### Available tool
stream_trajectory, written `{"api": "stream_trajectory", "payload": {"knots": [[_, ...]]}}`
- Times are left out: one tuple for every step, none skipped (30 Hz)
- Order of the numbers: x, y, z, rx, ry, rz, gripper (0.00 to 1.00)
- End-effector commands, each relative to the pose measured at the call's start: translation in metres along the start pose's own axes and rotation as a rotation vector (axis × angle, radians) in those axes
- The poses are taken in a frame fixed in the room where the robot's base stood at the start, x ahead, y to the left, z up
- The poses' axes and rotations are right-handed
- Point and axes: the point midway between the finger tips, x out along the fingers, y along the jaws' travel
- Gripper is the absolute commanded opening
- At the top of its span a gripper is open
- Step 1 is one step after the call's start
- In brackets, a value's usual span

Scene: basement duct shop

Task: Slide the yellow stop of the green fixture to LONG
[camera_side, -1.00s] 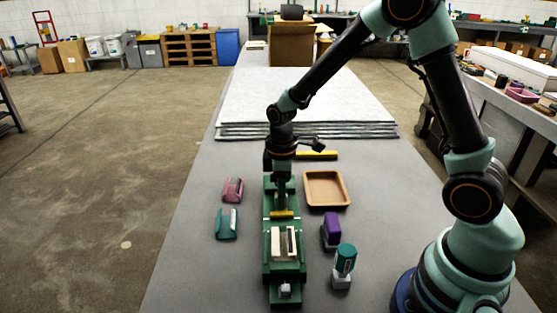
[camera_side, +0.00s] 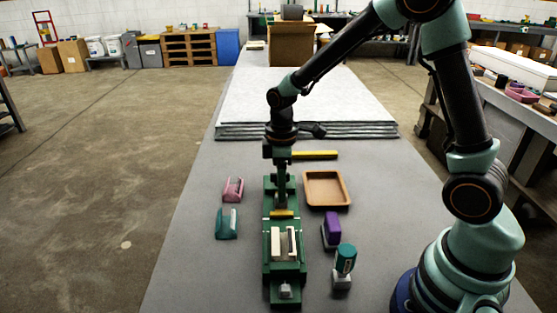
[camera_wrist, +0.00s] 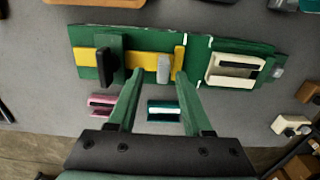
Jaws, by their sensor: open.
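The green fixture (camera_side: 270,262) lies on the grey table, and its body also shows across the top of the wrist view (camera_wrist: 142,41). Its yellow stop (camera_side: 282,214) has an upright yellow plate (camera_wrist: 180,57) beside a yellow strip with a grey knob (camera_wrist: 163,68). A black knob (camera_wrist: 107,65) sits farther left on the strip. White marks lie on the fixture's edge; I cannot read any lettering. My gripper (camera_wrist: 158,76) is open, its green fingers apart on either side of the grey knob in the picture. Contact cannot be told. In the side view my gripper (camera_side: 281,203) is above the fixture behind the yellow plate.
A cream block (camera_wrist: 235,70) sits in the fixture's other end. Pink (camera_side: 233,189) and teal (camera_side: 227,223) holders lie left. A wooden tray (camera_side: 326,204), a purple stamp (camera_side: 331,230) and a teal-topped stamp (camera_side: 344,265) stand right. A yellow bar (camera_side: 316,155) lies behind.

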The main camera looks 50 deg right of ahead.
Motion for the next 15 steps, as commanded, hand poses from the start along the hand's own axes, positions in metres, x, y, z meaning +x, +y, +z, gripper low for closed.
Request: {"api": "stream_trajectory", "payload": {"knots": [[-0.012, 0.001, -0.001, 0.000, 0.006, 0.006, 0.50], [-0.019, 0.001, -0.001, 0.000, 0.006, 0.006, 0.50], [-0.027, 0.001, -0.001, 0.000, 0.006, 0.006, 0.50], [-0.034, 0.002, -0.001, 0.000, 0.006, 0.006, 0.50], [-0.040, 0.002, -0.001, 0.001, 0.007, 0.006, 0.50], [-0.048, 0.001, -0.001, 0.001, 0.006, 0.006, 0.50], [-0.053, 0.002, -0.001, 0.001, 0.006, 0.006, 0.50], [-0.059, 0.002, -0.001, 0.001, 0.006, 0.006, 0.50], [-0.065, 0.002, -0.001, 0.001, 0.006, 0.006, 0.50], [-0.069, 0.001, -0.001, 0.001, 0.006, 0.005, 0.50], [-0.073, 0.001, 0.000, 0.001, 0.005, 0.004, 0.50], [-0.078, 0.002, -0.001, 0.001, 0.005, 0.005, 0.50], [-0.081, 0.002, -0.001, 0.001, 0.005, 0.005, 0.50], [-0.084, 0.001, -0.001, 0.001, 0.004, 0.004, 0.50], [-0.086, 0.001, 0.000, 0.001, 0.004, 0.004, 0.50]]}}
